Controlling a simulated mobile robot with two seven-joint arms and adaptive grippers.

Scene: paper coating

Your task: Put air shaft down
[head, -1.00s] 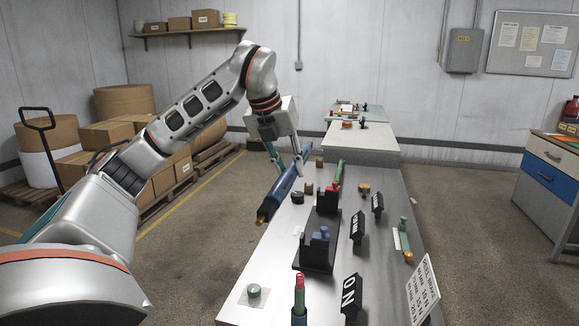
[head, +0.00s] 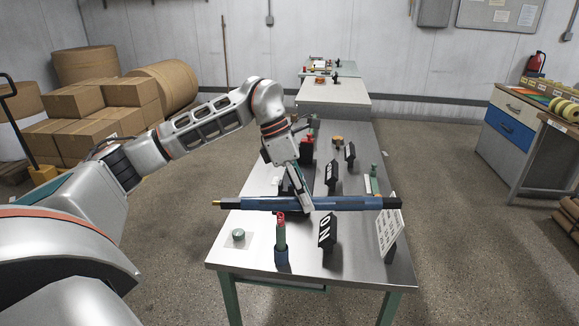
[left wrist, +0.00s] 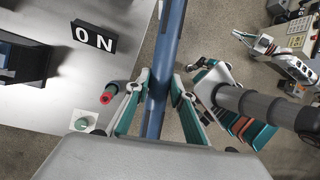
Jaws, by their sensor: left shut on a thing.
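The air shaft (head: 265,204) is a long blue bar with a brass tip at its left end and a dark right end. My left gripper (head: 303,205) is shut on it near the middle and holds it level across the picture, in front of the steel table (head: 225,262). It appears to be above the table top. In the left wrist view the shaft (left wrist: 158,95) runs between the two teal fingers, with table to the left and floor to the right. A small arm at that view's upper right may be my right arm; its gripper is too small to judge.
Black stands and more signs sit further back. The near left table corner is clear.

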